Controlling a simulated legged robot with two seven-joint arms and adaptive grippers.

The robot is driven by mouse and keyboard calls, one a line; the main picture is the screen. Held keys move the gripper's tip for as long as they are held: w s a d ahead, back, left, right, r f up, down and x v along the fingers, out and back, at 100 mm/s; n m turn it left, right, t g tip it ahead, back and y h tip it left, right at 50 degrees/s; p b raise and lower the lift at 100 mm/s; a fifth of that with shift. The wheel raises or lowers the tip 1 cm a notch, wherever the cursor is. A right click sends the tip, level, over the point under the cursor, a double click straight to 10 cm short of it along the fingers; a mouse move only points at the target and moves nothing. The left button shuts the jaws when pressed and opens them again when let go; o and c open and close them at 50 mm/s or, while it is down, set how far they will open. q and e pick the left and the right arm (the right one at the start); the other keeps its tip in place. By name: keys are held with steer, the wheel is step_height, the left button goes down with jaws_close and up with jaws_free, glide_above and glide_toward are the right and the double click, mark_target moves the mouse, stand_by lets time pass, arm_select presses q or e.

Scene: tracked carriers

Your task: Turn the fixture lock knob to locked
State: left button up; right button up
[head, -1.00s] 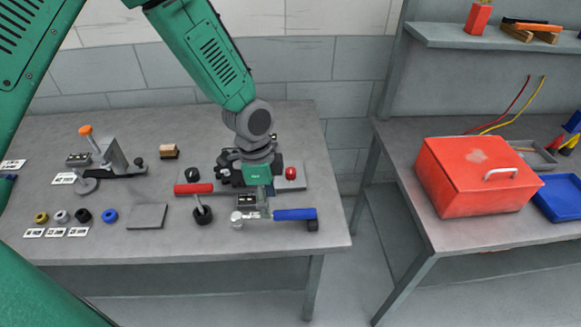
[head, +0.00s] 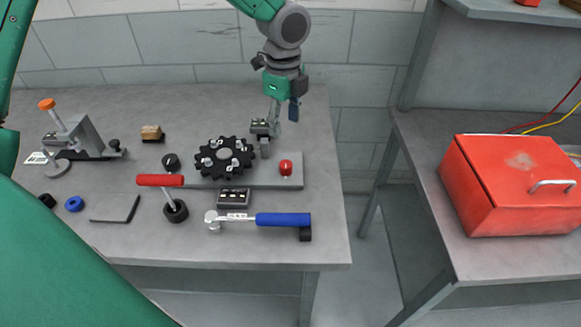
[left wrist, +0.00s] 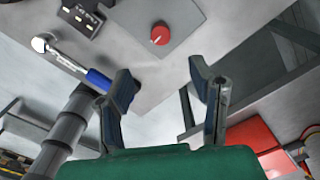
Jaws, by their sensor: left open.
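A grey fixture plate (head: 257,184) lies on the left bench. It carries a toothed black wheel (head: 224,157) and a round red knob (head: 286,168) near its right end. A small black knob with a white mark (head: 171,162) is by its left end. The red knob also shows in the left wrist view (left wrist: 160,35), with a pale mark on its rim. I cannot tell which knob is the lock. My left gripper (head: 283,108) is open and empty, above the bench behind the red knob. Its fingers (left wrist: 163,76) are apart and clear of the knob.
A clamp (head: 85,140) stands at left. A red toolbox (head: 510,185) is on the right bench, across a gap.

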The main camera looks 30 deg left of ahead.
mark_target(285, 163)
arm_select(q)
steer(key=f, duration=1.3)
steer(key=shift+w+a, duration=0.15)
steer(key=shift+a, duration=0.1)
steer(key=shift+d+f, duration=0.4)
steer(key=shift+f, duration=0.1)
steer(key=shift+a, duration=0.3)
steer(key=c, duration=1.1)
